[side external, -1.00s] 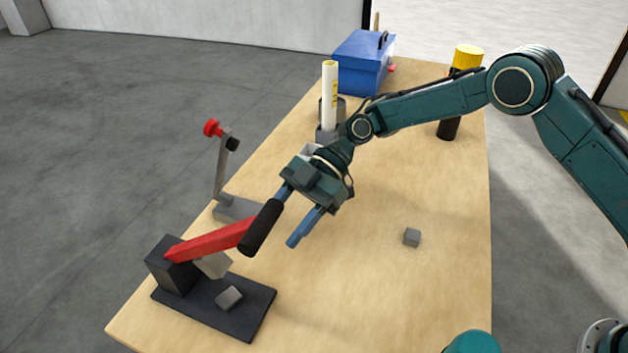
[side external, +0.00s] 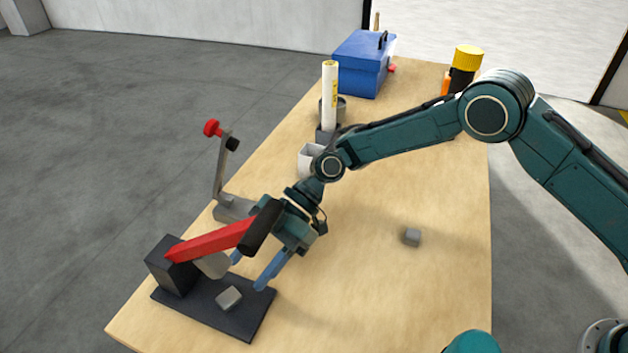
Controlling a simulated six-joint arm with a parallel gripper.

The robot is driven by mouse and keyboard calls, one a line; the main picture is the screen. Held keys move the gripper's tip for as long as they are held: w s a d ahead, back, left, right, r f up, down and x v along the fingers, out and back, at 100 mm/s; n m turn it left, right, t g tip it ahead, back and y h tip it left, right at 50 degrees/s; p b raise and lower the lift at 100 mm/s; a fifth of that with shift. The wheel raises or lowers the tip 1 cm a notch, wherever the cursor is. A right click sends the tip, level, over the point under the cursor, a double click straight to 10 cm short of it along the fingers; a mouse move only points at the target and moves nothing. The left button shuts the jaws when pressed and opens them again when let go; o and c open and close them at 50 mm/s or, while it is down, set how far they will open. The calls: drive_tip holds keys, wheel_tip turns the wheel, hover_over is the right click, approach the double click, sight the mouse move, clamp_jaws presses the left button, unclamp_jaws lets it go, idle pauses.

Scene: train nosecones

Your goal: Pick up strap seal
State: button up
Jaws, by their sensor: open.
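One small grey block, which looks like a strap seal (side external: 229,298), rests on the dark base plate of a red-handled tool (side external: 210,242). A similar small grey block (side external: 411,237) lies alone on the table to the right. I cannot tell for certain which is the strap seal. My gripper (side external: 249,271) is open, its blue fingers pointing down just above and behind the block on the plate. No contact with the block shows. The tool's black grip hides part of my gripper.
A grey stand with a red knob (side external: 213,129) is behind the tool. A white tube (side external: 330,95), a white open container (side external: 310,160), a blue toolbox (side external: 361,66) and a yellow-capped black cylinder (side external: 466,64) stand farther back. The table's right middle is mostly clear.

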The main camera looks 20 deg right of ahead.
sight(229, 294)
drive_tip(key=shift+x, duration=2.6)
drive_tip(key=shift+w+f, duration=0.1)
drive_tip(key=shift+d, duration=0.1)
drive_tip(key=c, duration=1.1)
drive_tip(key=shift+c, duration=0.2)
drive_tip(key=shift+r, duration=0.75)
wheel_tip(229, 294, up, 2)
drive_tip(key=shift+r, duration=0.1)
drive_tip(key=w+d, duration=0.2)
drive_tip(key=d, duration=0.3)
drive_tip(key=w+d, duration=0.2)
drive_tip(key=d, duration=0.4)
drive_tip(key=w+d, duration=0.3)
drive_tip(key=d, duration=0.2)
drive_tip(key=shift+d, duration=0.3)
